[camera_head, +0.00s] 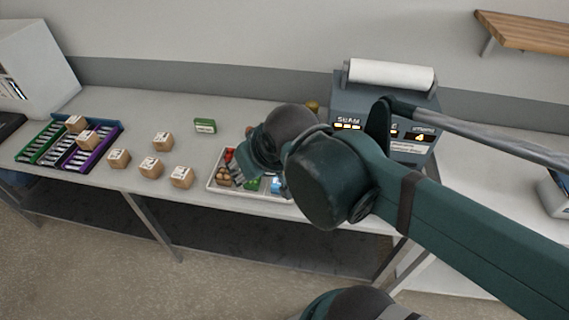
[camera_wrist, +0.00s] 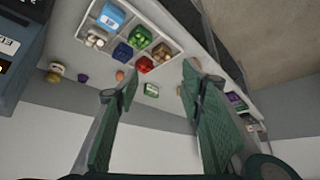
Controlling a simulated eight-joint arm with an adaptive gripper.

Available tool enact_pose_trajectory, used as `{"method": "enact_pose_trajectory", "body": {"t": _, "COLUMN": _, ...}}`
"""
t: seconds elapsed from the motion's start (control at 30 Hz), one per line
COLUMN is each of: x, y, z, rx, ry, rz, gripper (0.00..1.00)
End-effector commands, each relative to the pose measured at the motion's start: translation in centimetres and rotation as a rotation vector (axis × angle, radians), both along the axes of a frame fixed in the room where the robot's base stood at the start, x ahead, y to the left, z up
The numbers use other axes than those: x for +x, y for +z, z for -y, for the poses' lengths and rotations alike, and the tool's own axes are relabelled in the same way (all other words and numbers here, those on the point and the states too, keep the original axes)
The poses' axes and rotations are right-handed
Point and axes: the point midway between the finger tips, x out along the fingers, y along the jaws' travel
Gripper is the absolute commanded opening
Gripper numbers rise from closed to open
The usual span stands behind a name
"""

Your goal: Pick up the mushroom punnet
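A white divided tray (camera_head: 213,187) of produce lies on the counter, partly hidden behind my gripper; it also shows at the top of the wrist view (camera_wrist: 178,47). One compartment holds pale, rounded pieces that look like mushrooms (camera_wrist: 95,40), beside a blue carton (camera_wrist: 113,17). Another holds brown round pieces (camera_wrist: 161,52), also seen in the head view (camera_head: 223,175); I cannot tell for certain which is the mushroom punnet. My gripper (camera_wrist: 158,75) is open and empty, its fingers wide apart. In the head view my gripper (camera_head: 246,168) is over the tray.
The tray also has green (camera_wrist: 140,37), dark blue (camera_wrist: 122,52) and red (camera_wrist: 145,65) contents. A green box (camera_head: 205,125) stands behind it. Several cardboard boxes (camera_head: 151,168) and colored racks (camera_head: 75,150) are left. A grey machine with a paper roll (camera_head: 391,75) stands right.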

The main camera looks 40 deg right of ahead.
Motion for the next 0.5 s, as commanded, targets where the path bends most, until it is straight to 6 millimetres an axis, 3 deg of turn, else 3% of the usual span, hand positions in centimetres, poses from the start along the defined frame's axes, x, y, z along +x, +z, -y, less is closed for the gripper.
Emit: {"method": "enact_pose_trajectory", "body": {"t": 0.5, "x": 3.7, "y": -0.5, "z": 3.0, "rx": 0.04, "ry": -0.125, "rz": -0.108, "gripper": 0.39}}
